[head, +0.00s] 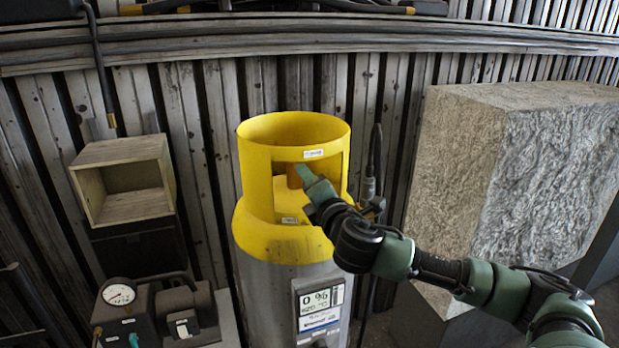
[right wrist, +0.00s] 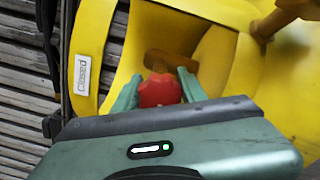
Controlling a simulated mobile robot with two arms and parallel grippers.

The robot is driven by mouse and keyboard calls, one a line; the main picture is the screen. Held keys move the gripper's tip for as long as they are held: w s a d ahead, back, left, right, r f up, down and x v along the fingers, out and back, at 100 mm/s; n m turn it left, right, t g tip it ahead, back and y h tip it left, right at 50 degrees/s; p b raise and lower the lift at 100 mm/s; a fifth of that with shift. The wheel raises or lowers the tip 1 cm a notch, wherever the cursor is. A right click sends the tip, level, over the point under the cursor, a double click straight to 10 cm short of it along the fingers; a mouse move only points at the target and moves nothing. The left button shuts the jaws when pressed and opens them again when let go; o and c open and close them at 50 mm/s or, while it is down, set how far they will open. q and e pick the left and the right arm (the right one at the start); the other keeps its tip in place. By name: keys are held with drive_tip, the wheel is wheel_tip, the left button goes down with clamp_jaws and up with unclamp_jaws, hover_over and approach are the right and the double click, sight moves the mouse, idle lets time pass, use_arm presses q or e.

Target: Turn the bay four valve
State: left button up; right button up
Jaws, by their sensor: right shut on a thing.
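The valve has a red knob (right wrist: 160,90) on an orange-brown stem (right wrist: 168,64), inside the yellow collar (head: 290,130) of a grey cylinder. The collar also shows in the right wrist view (right wrist: 205,20). My right gripper (head: 305,176) reaches in through the collar's opening from the right. In the right wrist view its green fingers (right wrist: 157,92) stand on both sides of the red knob and are shut on it. In the head view the knob is hidden. My left gripper is not in view.
A label reading "Closed" (right wrist: 83,74) is on the collar. A digital display (head: 321,310) is on the cylinder's front. A wooden box (head: 125,180) and a gauge (head: 118,294) stand at the left. A large stone-like block (head: 530,150) stands at the right.

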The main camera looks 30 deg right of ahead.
drive_tip(key=shift+n, duration=0.3)
drive_tip(key=o, duration=1.4)
drive_tip(key=shift+c, duration=0.2)
drive_tip(key=shift+s, duration=0.1)
drive_tip(key=shift+s+a+f, duration=0.1)
drive_tip(key=shift+s+f, duration=0.05)
drive_tip(key=shift+s, duration=0.15)
drive_tip(key=b+v, duration=0.3)
drive_tip(key=v, duration=0.4)
